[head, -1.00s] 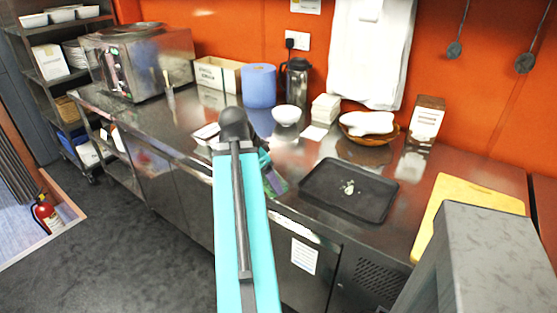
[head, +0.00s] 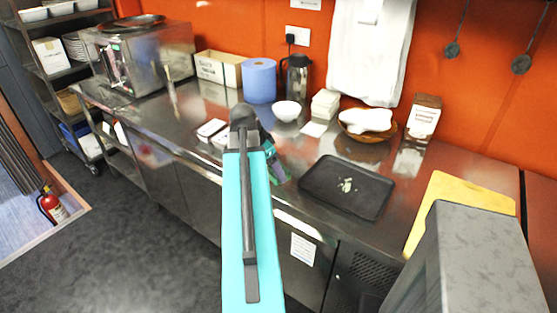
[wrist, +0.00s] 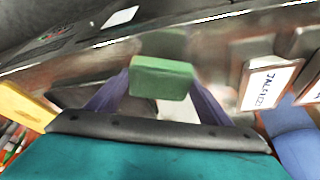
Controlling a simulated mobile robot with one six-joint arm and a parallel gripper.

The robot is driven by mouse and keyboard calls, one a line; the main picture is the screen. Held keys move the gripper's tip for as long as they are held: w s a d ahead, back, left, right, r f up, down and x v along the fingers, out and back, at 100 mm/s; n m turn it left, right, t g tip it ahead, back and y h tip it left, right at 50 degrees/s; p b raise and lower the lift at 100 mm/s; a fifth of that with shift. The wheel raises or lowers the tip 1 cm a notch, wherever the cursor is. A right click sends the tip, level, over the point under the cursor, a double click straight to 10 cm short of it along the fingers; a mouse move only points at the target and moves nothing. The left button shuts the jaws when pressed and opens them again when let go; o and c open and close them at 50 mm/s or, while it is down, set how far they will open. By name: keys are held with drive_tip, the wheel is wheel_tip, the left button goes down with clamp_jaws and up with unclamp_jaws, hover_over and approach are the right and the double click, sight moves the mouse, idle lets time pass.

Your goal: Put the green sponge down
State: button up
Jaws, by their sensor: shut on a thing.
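The green sponge (wrist: 161,78) is a small block held between the two purple-grey fingers of my gripper (wrist: 160,88) in the wrist view. A second, dimmer green patch lies just beyond it on the shiny steel, apparently its reflection. In the head view my teal arm hides most of my gripper (head: 274,165), which is over the front part of the steel counter (head: 300,148), left of the black tray. I cannot tell whether the sponge touches the counter.
The black tray (head: 318,187) has small pale scraps on it. A yellow board (head: 455,195) lies at the right. A white bowl (head: 286,111), blue roll (head: 259,82) and wooden bowl (head: 362,136) stand behind. Small white-topped items (head: 211,128) lie left of my gripper.

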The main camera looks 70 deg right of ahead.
drive_tip(key=d, duration=0.3)
drive_tip(key=w+d+p, duration=0.1)
drive_tip(key=d, duration=0.2)
drive_tip(key=d+p, duration=0.1)
drive_tip(key=d, duration=0.2)
drive_tip(key=shift+w+f, duration=0.2)
drive_tip(key=shift+f, duration=0.2)
drive_tip(key=shift+a+f+p, duration=0.1)
drive_tip(key=shift+f+p, duration=0.05)
drive_tip(key=shift+p, duration=0.15)
drive_tip(key=shift+f+p, duration=0.65)
drive_tip(key=shift+f, duration=0.95)
drive_tip(key=shift+f, duration=0.2)
drive_tip(key=o, duration=1)
drive_tip(key=shift+c, duration=0.2)
drive_tip(key=shift+r, duration=0.3)
drive_tip(key=b+v, duration=0.2)
drive_tip(key=v, duration=0.9)
drive_tip(key=shift+a+r+b, duration=0.15)
drive_tip(key=shift+r+b, duration=0.2)
drive_tip(key=shift+r, duration=0.05)
